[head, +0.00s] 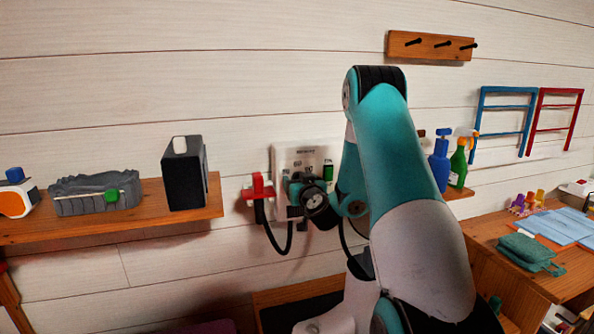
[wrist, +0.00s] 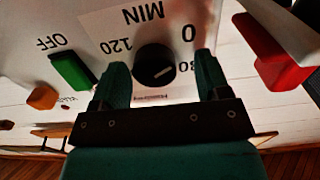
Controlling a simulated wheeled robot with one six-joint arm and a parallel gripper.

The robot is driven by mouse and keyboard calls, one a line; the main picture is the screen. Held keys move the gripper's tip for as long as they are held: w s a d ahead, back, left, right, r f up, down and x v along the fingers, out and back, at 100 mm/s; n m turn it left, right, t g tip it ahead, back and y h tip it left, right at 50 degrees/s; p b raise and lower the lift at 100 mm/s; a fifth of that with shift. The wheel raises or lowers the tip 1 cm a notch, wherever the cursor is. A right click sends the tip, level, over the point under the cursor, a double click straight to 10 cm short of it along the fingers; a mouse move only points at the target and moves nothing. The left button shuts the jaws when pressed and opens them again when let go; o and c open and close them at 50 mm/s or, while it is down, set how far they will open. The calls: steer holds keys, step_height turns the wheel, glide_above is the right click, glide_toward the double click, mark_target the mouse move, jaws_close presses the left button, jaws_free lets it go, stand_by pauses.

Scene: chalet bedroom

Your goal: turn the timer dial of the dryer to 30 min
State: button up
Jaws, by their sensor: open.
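The dryer (head: 300,156) is a white box on the plank wall, partly hidden behind my arm in the head view. In the wrist view its panel (wrist: 95,22) appears upside down, with MIN, 0, 120 and a partly covered 30 printed around the black timer dial (wrist: 154,62). A short pale mark shows on the dial; I cannot tell exactly which number it points to. My gripper (wrist: 161,72) is open, its two teal fingers on either side of the dial with gaps visible. The head view shows my gripper (head: 298,190) in front of the dryer, its fingers unclear.
A green switch (wrist: 72,70) beside OFF is close to one finger. A red part (wrist: 275,58) is on the other side. A black hose (head: 268,236) hangs below the dryer. A shelf (head: 100,224) with a black box (head: 184,174) is left; spray bottles (head: 440,160) stand right.

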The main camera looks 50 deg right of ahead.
steer(key=shift+w+d, duration=0.2)
steer(key=shift+w, duration=0.05)
steer(key=shift+d, duration=0.1)
steer(key=shift+s+d, duration=0.1)
steer(key=c, duration=0.9)
steer(key=shift+c, duration=0.2)
steer(key=shift+m, duration=0.3)
steer(key=m, duration=0.5)
steer(key=shift+b, duration=0.35)
steer(key=m, duration=0.6)
